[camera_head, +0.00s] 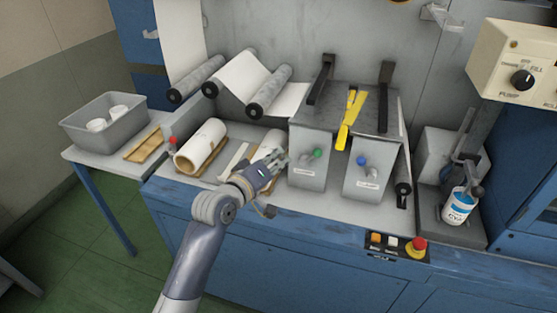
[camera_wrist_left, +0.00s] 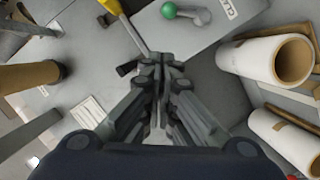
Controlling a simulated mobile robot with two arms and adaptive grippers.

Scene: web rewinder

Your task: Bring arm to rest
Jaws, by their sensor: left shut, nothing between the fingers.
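My left arm comes in from the lower middle of the head view. Its gripper (camera_head: 277,159) is over the grey worktop of the machine, just left of the box with the green-knobbed lever (camera_head: 316,154). In the left wrist view the gripper's fingers (camera_wrist_left: 160,62) are together with nothing between them. The green knob (camera_wrist_left: 169,10) shows beyond the fingertips there. A white roll on a brown core (camera_head: 201,146) lies left of the gripper; rolls also show at the right of the wrist view (camera_wrist_left: 265,60). My right gripper is not in view.
A second lever with a blue knob (camera_head: 362,160) stands to the right. A yellow-handled tool (camera_head: 350,118) lies above the lever boxes. A red stop button (camera_head: 416,244) is on the front edge. A grey bin (camera_head: 105,124) stands at the left, and a labelled can (camera_head: 458,207) at the right.

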